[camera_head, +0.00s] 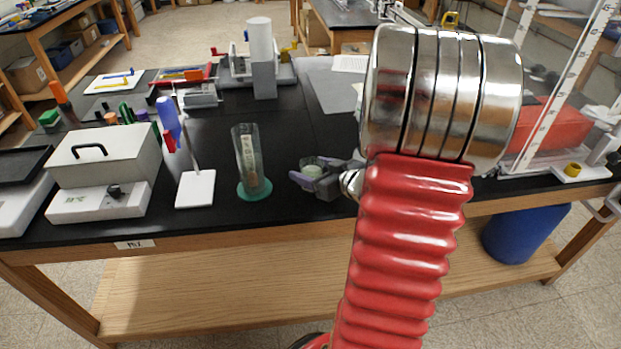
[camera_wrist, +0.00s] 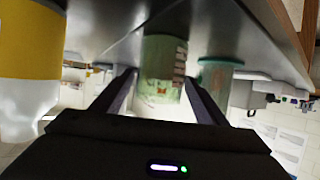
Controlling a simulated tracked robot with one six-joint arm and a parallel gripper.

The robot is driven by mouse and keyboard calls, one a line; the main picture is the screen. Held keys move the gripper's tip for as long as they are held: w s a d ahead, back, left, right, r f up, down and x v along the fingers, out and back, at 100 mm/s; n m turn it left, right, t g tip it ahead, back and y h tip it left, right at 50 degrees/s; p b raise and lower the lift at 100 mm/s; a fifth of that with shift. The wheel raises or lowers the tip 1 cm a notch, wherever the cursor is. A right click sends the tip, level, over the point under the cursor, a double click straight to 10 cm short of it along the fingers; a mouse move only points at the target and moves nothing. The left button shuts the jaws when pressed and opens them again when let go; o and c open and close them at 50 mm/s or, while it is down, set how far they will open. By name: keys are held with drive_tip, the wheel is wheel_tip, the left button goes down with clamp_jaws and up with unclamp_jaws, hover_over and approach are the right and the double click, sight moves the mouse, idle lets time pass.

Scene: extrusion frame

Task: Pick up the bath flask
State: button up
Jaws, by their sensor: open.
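A small, pale green, see-through vessel with a printed label (camera_wrist: 163,62), which I take to be the bath flask, stands on the black bench, upside down in the wrist view. In the head view its greenish top (camera_head: 312,169) shows at my gripper. My gripper (camera_head: 303,178) is open near the bench's front edge. In the wrist view its two fingers (camera_wrist: 159,88) lie to either side of the vessel, with gaps showing. I cannot tell how deep it sits between them. The vessel's lower part is hidden in the head view.
A clear cylinder on a green base (camera_head: 254,190) stands close left of my gripper. A white plate stand (camera_head: 196,189) and a white box device (camera_head: 105,160) are farther left. A yellow-and-white container (camera_wrist: 28,65) is close at the wrist view's left. My arm hides bench to the right.

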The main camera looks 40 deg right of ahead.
sight(305, 167)
drive_tip(key=shift+x, duration=2.15)
drive_tip(key=shift+c, duration=0.7)
drive_tip(key=c, duration=1)
